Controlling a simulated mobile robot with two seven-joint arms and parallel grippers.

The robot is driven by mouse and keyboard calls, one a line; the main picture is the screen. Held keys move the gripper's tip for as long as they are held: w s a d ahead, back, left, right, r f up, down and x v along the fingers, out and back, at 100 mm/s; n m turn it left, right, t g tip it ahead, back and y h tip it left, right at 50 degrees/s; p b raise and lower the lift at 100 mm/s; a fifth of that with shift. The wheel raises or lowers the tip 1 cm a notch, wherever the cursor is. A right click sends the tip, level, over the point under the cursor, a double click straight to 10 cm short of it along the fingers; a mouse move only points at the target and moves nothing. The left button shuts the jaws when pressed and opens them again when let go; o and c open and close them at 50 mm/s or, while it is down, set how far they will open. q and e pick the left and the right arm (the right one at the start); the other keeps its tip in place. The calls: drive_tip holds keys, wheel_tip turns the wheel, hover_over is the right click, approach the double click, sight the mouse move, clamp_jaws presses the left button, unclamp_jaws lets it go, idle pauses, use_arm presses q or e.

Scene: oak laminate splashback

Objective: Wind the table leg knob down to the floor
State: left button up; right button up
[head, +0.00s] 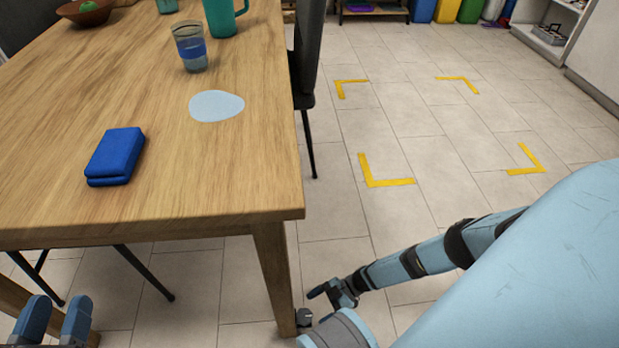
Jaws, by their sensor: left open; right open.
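The wooden table (200,165) fills the left of the head view. Its near right leg (272,275) runs down to the tiled floor. A small dark and grey piece (304,318) shows at the leg's foot and looks like the knob; its lower part is hidden by a light blue part of my body. My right gripper (325,293) is open just right of the leg's lower end, close to that piece; I cannot tell whether they touch. My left gripper (54,320) is open and empty at the bottom left, below the table's front edge.
On the table are a blue folded cloth (115,156), a pale round patch (216,105), a glass (190,46), a teal jug (222,17) and a bowl (85,12). A dark chair (306,60) stands beside it. Yellow corner marks (385,182) frame clear floor.

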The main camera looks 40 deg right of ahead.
use_arm(q)
drive_tip(key=shift+w+a+r+m+b, duration=0.15)
drive_tip(key=shift+w+m+b, duration=0.1)
drive_tip(key=shift+m+b, duration=0.15)
use_arm(e)
drive_tip(key=shift+x, duration=1.85)
drive_tip(key=c, duration=0.9)
use_arm(q)
drive_tip(key=shift+r, duration=0.15)
use_arm(e)
drive_tip(key=shift+r+m, duration=0.1)
drive_tip(key=shift+m, duration=0.2)
